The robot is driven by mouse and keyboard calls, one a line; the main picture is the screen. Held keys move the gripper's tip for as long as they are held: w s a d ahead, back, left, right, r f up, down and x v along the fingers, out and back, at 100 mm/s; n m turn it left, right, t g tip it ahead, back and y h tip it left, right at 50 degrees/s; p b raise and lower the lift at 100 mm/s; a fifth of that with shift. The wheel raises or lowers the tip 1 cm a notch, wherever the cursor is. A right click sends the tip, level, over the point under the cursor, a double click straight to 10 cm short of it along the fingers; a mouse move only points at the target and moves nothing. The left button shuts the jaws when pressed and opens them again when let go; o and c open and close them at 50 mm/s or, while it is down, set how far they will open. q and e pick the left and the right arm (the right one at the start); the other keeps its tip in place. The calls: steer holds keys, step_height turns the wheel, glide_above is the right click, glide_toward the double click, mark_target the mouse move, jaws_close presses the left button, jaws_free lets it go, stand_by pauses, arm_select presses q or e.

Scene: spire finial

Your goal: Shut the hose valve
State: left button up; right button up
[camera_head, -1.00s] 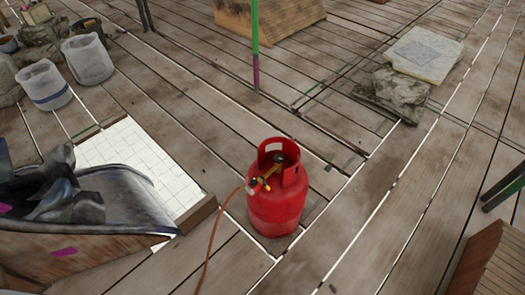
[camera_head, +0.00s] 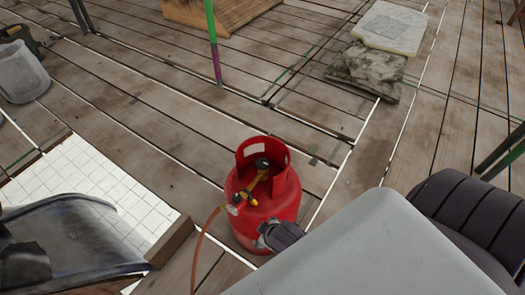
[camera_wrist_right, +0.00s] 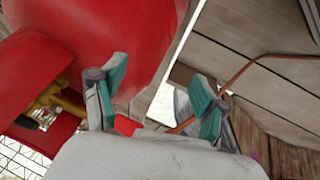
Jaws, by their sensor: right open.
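The red gas cylinder (camera_head: 262,212) stands upright on the planks. The brass and yellow hose valve (camera_head: 246,196) sits inside its collar, with an orange-brown hose (camera_head: 199,245) running down from it. My right gripper (camera_head: 278,236) is in front of the cylinder's lower right side, partly hidden by my arm. In the right wrist view, the open gripper (camera_wrist_right: 158,96) has the cylinder (camera_wrist_right: 100,40) close beyond it. Brass fittings (camera_wrist_right: 58,100) show left of the fingers, and the hose (camera_wrist_right: 262,57) at right. A small red part shows between the fingers; I cannot tell what it is. My left gripper is out of view.
A white-tiled panel (camera_head: 85,185) and a dark grey sheet-like object (camera_head: 75,235) lie left of the cylinder. A green and purple pole (camera_head: 213,45) stands behind it. Stone slabs (camera_head: 368,68) lie at the back right.

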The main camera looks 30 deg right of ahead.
steer(key=w+a+r+n+t+y+b, duration=0.1)
steer(key=w+a+r+n+t+b, duration=0.1)
steer(key=w+r+n+t, duration=0.65)
steer(key=w+a+r+n+t+y+b, duration=0.2)
steer(key=w+r+n+t+b, duration=0.15)
steer(key=w+r, duration=1)
steer(key=s+a+r+n+g+y, duration=0.2)
steer(key=a+r+n+g+y, duration=0.35)
steer(key=n, duration=0.85)
steer(key=s+a+r+n+g+y, duration=0.2)
steer(key=a+r+n+y, duration=0.6)
steer(key=n, duration=0.5)
steer(key=n+g+h, duration=1)
steer(key=n+h, duration=0.6)
steer(key=n, duration=0.3)
glide_above(263, 162)
step_height(263, 162, down, 12)
step_height(263, 162, down, 6)
steer(key=shift+r+b, duration=0.2)
steer(key=shift+b, duration=0.6)
step_height(263, 162, down, 6)
steer(key=shift+f+b, duration=0.1)
steer(key=shift+b, duration=0.4)
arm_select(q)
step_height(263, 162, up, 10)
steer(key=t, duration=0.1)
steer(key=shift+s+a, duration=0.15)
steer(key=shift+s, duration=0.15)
arm_select(e)
steer(key=shift+f, duration=0.65)
